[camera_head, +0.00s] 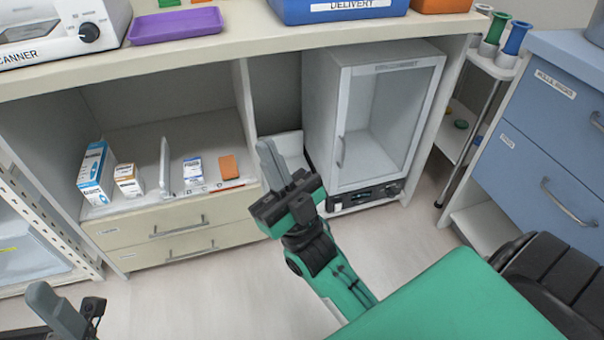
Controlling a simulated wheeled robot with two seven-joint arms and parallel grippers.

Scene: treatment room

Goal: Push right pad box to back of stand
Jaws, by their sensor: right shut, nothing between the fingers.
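The stand is a cream drawer unit (168,230) under the counter, with a shelf top. On its right part sit a small white-and-blue box (193,171) and an orange box (229,167), near the front strip. On its left part stand a taller blue-and-white box (95,172) and a smaller white-and-brown box (128,180). I cannot tell by label which is the right pad box. My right gripper (268,155) is shut and empty, in front of the stand's right end and apart from the boxes. My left gripper (55,308) shows only partly at the bottom left.
An upright divider (164,168) separates the boxes on the stand. A white glass-door cabinet (375,120) stands to the right of my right gripper. The counter (235,45) overhangs the stand. A blue drawer cabinet (545,150) is at the far right. The floor in front is clear.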

